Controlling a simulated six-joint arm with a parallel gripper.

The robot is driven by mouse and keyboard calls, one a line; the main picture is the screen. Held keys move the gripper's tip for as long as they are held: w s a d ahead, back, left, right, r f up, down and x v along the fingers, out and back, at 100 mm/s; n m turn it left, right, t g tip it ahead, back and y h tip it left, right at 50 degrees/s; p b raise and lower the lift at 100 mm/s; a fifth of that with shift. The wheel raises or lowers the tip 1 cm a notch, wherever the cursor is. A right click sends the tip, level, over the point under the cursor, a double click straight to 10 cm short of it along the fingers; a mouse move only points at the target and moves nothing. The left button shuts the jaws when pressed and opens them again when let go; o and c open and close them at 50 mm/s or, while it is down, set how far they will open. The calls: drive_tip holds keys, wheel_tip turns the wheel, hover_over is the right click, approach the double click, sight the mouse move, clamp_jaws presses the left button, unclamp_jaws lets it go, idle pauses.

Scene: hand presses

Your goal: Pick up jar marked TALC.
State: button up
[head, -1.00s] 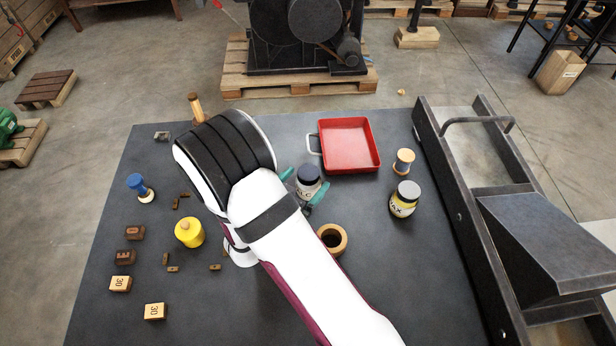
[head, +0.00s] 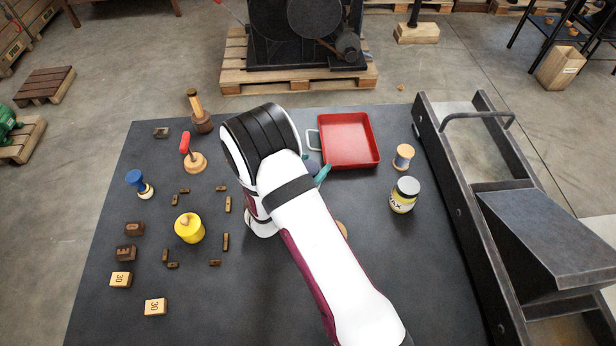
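The jar marked TALC is mostly hidden behind my arm in the head view; only a sliver of its dark blue lid (head: 312,167) shows at the right of my wrist. Its label is out of sight. My gripper (head: 321,174) is largely covered by my own wrist.
A red tray (head: 348,140) lies just right of my gripper. A yellow pot (head: 189,228), stamps and small blocks are left.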

clamp_jaws()
drive_tip(key=shift+r, duration=0.15)
